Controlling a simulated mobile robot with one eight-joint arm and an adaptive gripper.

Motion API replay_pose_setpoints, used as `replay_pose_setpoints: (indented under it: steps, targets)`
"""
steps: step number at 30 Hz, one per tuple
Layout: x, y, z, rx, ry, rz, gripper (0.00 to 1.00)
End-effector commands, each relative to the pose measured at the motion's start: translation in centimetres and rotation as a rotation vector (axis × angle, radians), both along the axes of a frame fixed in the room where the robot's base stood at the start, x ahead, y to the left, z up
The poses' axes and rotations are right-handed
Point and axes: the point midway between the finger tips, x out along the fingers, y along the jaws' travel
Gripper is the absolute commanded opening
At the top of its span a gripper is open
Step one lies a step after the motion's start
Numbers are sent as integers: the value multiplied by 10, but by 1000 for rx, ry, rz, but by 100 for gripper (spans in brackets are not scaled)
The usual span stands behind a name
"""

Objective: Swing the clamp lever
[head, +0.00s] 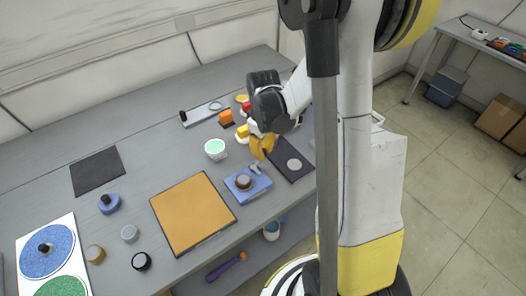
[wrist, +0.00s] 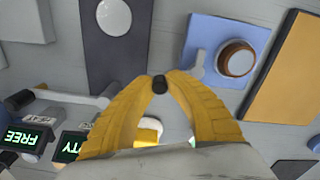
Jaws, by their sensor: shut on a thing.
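My gripper (wrist: 157,84) has its yellow fingers closed around a small black knob (wrist: 158,85) in the wrist view. The knob looks like the end of the clamp lever (wrist: 196,64), a grey arm on the blue block (wrist: 232,28), but the right finger hides any join. A brown and white round piece (wrist: 236,58) sits on the block beside the lever. In the head view my gripper (head: 262,146) is just behind the blue block (head: 238,195), and the lever (head: 255,168) shows below the fingertips.
A dark mat (head: 302,173) with a grey disc lies right of the block, an orange board (head: 185,225) left. A white cup (head: 215,149) stands left of my gripper. Yellow and red pieces crowd behind it. A grey bar (wrist: 75,100) and lit displays (wrist: 25,138) show in the wrist view.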

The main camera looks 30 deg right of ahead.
Motion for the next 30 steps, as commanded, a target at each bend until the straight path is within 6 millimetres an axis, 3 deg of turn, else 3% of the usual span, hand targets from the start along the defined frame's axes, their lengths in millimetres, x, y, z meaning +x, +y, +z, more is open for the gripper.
replay_pose_setpoints:
  steps: [8,30]
  targets:
    - [-8,-2,0,0,0,-138,0]
    - [-44,2,0,0,0,-819,0]
